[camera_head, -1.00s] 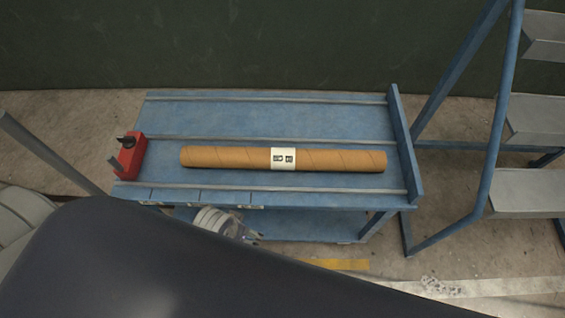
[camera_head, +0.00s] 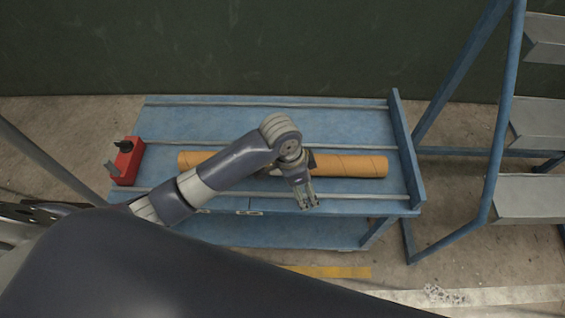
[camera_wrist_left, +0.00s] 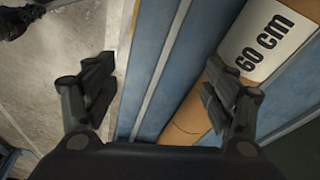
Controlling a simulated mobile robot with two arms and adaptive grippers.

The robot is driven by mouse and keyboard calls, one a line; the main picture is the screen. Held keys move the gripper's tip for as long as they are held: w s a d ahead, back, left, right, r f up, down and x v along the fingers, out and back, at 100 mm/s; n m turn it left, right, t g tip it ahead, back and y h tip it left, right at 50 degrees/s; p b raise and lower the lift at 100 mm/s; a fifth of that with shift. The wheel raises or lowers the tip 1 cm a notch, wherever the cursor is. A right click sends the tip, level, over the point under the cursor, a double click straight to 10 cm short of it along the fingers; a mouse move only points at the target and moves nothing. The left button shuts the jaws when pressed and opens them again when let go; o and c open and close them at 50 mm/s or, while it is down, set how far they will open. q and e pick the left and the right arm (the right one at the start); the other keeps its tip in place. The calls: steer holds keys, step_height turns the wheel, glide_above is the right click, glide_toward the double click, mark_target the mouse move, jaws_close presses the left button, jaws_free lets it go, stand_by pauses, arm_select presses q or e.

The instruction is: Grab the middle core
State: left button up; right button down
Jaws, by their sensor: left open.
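One core (camera_head: 347,165), a brown cardboard tube, lies lengthwise on the blue cart top, and its middle is hidden by my left arm in the head view. In the wrist view the core (camera_wrist_left: 186,125) shows at the right with a white label reading "60 cm" (camera_wrist_left: 266,38). My left gripper (camera_head: 306,197) is open and empty over the cart's front edge, on the near side of the core. In the wrist view the left gripper (camera_wrist_left: 160,98) has its fingers wide apart, and the right-hand finger overlaps the core in the picture. I cannot tell whether it touches.
The blue cart (camera_head: 210,115) has thin rails along its top and a raised board (camera_head: 405,150) at its right end. A red clamp-like block (camera_head: 127,162) stands at its left end. Blue-framed steps (camera_head: 530,125) stand to the right. A dark green wall is behind.

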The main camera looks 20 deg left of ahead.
arm_select(q)
steer(key=w+a+r+m+y, duration=0.1)
steer(key=w+a+r, duration=0.1)
steer(key=w+a+r+m+y, duration=0.1)
steer(key=w+a+r, duration=0.1)
steer(key=w+a, duration=0.1)
steer(key=w+a+r+g, duration=0.1)
steer(key=w+a+r, duration=0.1)
steer(key=shift+w+a+r+m+y, duration=0.1)
steer(key=shift+w+a+m+y, duration=0.15)
steer(key=shift+w+m+y, duration=0.15)
step_height(320, 180, down, 5)
steer(key=shift+a+f, duration=0.1)
steer(key=shift+s+a+f, duration=0.1)
steer(key=shift+a+f, duration=0.1)
steer(key=shift+f, duration=1.15)
steer(key=shift+s+a+f, duration=0.1)
steer(key=shift+a+f, duration=0.05)
steer(key=shift+f, duration=1.15)
steer(key=c, duration=1.6)
steer(key=shift+r, duration=0.1)
steer(key=shift+c, duration=0.2)
